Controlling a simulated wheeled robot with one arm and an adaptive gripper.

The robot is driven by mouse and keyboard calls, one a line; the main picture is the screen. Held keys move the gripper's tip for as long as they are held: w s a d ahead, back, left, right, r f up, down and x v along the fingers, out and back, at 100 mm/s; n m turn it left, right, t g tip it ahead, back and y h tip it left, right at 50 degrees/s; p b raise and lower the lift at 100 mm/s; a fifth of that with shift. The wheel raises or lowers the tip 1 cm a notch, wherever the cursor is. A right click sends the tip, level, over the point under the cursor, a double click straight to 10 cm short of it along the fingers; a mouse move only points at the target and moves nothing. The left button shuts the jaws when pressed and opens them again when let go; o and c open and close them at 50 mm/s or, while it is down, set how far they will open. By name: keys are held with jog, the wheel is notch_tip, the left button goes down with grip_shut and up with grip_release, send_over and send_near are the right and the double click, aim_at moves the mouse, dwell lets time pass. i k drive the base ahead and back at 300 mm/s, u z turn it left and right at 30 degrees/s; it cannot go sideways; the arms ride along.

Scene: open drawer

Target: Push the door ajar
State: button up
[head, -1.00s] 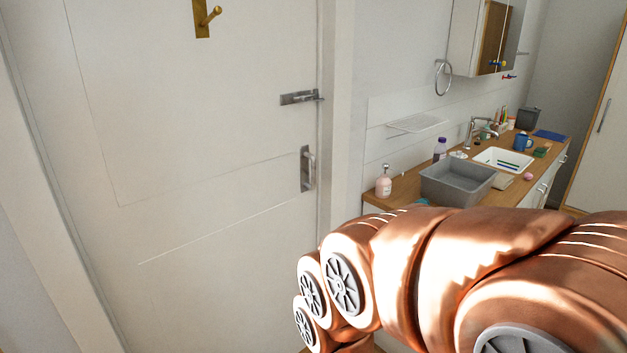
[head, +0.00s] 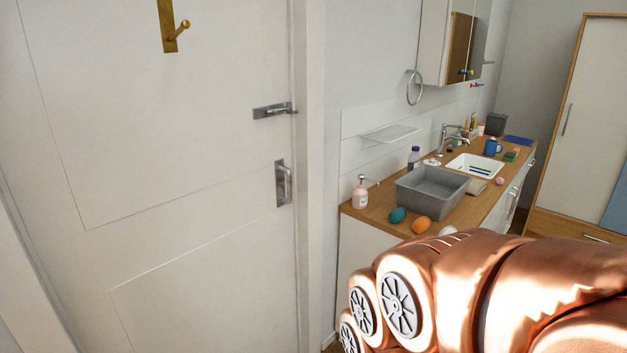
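The white panelled door (head: 150,200) fills the left half of the head view and looks closed in its frame. A metal pull handle (head: 284,184) is fixed near its right edge. A metal latch (head: 273,110) sits above the handle at the same edge. A brass hook (head: 170,28) is mounted higher up. My copper-coloured arm spans the lower right, in front of the counter and to the right of the door. My gripper is not visible.
A wooden counter (head: 378,212) stands right of the door with a grey basin (head: 432,192), a soap bottle (head: 360,194), a teal object (head: 397,215) and an orange object (head: 421,224). A mirror cabinet (head: 455,45) hangs above. A tall wardrobe (head: 580,130) stands at the far right.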

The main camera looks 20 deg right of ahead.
aim_at(148, 175)
jog(key=u, duration=0.15)
jog(key=i, duration=0.85)
jog(key=u, duration=0.8)
